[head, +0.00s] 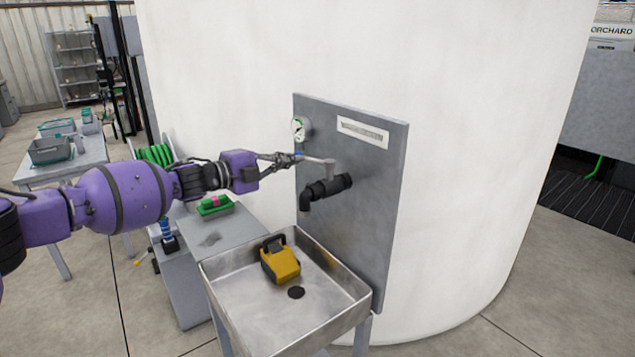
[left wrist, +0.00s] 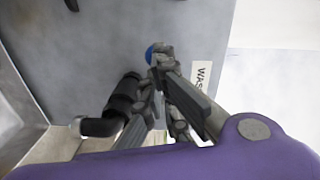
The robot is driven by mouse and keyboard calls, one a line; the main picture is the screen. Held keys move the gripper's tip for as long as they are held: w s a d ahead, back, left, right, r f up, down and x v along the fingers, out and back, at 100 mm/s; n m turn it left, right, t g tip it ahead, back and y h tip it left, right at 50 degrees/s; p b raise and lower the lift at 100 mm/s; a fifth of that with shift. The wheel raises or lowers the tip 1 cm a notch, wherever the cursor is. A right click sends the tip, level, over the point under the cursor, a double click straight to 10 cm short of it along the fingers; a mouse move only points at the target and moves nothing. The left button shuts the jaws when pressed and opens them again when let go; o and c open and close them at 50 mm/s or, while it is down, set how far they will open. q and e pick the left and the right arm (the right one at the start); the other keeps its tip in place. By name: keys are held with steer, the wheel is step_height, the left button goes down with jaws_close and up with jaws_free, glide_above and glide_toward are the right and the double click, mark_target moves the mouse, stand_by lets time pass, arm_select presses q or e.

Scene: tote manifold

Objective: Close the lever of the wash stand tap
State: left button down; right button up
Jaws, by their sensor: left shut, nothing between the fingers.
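The wash stand tap (head: 325,190) is a black pipe fitting with a down-turned spout, mounted on a grey upright panel (head: 376,225). Its grey lever (head: 318,161) sits on a short stem above the body and points left, roughly level. My left gripper (head: 297,157) is shut and empty, its tips at the free end of the lever; I cannot tell whether they touch. In the left wrist view the black tap (left wrist: 122,98) is left of the shut fingers (left wrist: 160,58). A small blue round part (left wrist: 150,54) shows behind the fingertips. The lever is mostly hidden there.
A steel basin (head: 225,290) stands below the tap with a yellow, black-handled object (head: 280,262) in it. A gauge (head: 299,128) and a label (head: 362,132) are on the panel. A grey side bench (head: 225,235) with a green item (head: 214,205) is left of the basin.

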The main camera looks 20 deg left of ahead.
arm_select(q)
steer(key=w+m+h, duration=0.1)
steer(key=w+m+g+h+b, duration=0.1)
steer(key=shift+w+a+f+g+h, duration=0.1)
steer(key=shift+w+a+g+h, duration=0.05)
steer(key=shift+w+g+h, duration=0.2)
steer(key=shift+w, duration=0.15)
stand_by(0.5)
